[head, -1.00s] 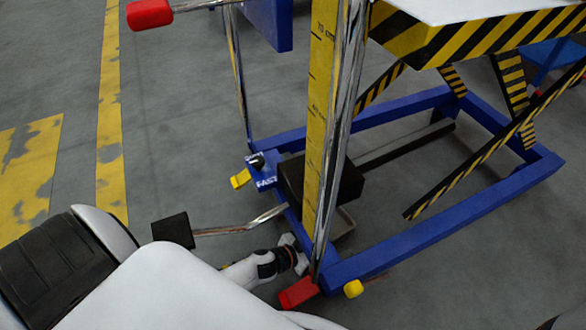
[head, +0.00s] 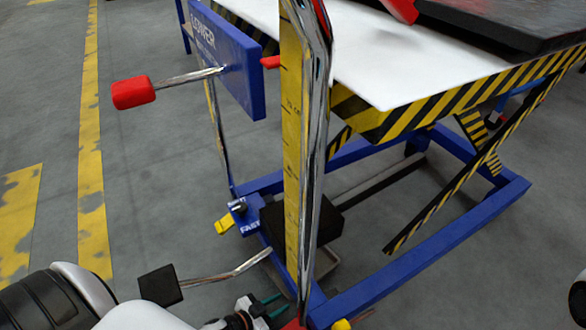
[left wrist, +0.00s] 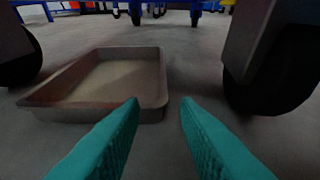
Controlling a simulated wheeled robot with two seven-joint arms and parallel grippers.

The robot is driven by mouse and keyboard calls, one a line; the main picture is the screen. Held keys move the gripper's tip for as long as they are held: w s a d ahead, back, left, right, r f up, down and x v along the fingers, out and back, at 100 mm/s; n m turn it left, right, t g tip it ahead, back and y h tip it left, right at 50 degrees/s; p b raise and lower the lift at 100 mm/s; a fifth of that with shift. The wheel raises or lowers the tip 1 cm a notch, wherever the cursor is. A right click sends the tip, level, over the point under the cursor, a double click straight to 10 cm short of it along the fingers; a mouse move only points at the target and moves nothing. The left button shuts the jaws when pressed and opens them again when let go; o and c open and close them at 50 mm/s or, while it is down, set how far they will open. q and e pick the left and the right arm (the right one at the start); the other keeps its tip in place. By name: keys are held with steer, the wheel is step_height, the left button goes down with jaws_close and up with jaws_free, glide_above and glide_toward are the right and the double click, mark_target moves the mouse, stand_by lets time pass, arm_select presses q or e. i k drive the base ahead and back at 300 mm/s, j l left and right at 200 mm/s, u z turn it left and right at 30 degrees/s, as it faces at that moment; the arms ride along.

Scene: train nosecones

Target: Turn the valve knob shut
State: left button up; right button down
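A small dark knob (head: 239,209) sits on a blue block marked "FAST" on the lift table's lower frame, with a yellow tab beside it. It may be the valve knob; its setting is too small to tell. My left gripper (head: 273,306) is low at the bottom of the head view, nearer than the knob and apart from it. In the left wrist view its teal fingers (left wrist: 160,110) are spread with nothing between them. The knob does not show clearly in that view.
A shallow tray (left wrist: 150,105) lies on the floor ahead of the fingers, with dark wheels on both sides. A pedal (head: 160,286), a chrome post (head: 314,150) and a red-handled lever (head: 134,92) stand close by. Floor at left is clear.

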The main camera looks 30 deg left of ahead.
mark_target(241, 208)
steer(key=k+j, duration=0.3)
steer(key=k, duration=0.15)
steer(key=k+j, duration=0.25)
steer(key=k, duration=0.25)
steer(key=k+j, duration=0.3)
steer(key=k, duration=0.15)
